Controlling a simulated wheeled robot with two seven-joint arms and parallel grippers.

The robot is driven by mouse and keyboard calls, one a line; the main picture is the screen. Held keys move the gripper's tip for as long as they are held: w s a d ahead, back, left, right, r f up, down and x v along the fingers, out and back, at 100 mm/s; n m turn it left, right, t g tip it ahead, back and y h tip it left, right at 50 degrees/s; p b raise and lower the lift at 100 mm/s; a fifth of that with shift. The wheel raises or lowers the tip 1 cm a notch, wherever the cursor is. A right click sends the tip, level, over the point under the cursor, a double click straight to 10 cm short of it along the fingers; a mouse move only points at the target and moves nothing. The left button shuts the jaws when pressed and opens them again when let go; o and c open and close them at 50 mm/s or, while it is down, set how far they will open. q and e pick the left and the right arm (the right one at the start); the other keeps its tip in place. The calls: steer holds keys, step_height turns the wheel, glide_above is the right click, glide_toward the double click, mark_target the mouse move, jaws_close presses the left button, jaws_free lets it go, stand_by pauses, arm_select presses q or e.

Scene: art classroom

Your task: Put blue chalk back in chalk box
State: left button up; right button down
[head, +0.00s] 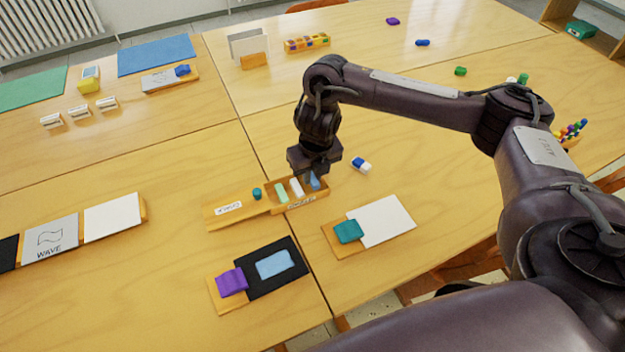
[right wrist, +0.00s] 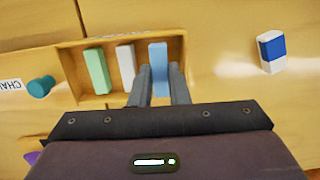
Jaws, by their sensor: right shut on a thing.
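The chalk box (head: 321,191) is a shallow wooden tray on the table, with a label on its front; it also shows in the right wrist view (right wrist: 92,101). The blue chalk (right wrist: 158,70) is inside the box's right part, beside a white chalk (right wrist: 126,67) and a green chalk (right wrist: 97,71). My right gripper (right wrist: 162,76) is shut on the blue chalk from above. In the head view the blue chalk (head: 315,183) shows just below my right gripper (head: 314,176). Whether the chalk touches the box floor I cannot tell. My left gripper is not in view.
A blue and white eraser (head: 362,164) lies right of the box. A teal peg-like piece (head: 257,194) stands on the labelled wooden strip at the box's left. Boards with a teal block (head: 348,231) and a purple block (head: 232,282) lie nearer. Table between them is clear.

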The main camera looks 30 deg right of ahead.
mark_target(315, 182)
steer(key=shift+f, duration=0.75)
steer(key=shift+f, duration=0.2)
steer(key=c, duration=1.4)
jaws_free()
steer(key=shift+r+b, duration=0.15)
steer(key=shift+b, duration=0.15)
steer(key=r+p, duration=0.1)
steer(key=r, duration=0.1)
steer(key=s+r, duration=0.1)
steer(key=r, duration=0.2)
steer(key=r+p, duration=0.1)
steer(key=r, duration=0.1)
steer(key=shift+s+a+r+p, duration=0.1)
steer(key=shift+s+r+p, duration=0.15)
steer(key=shift+p, duration=0.1)
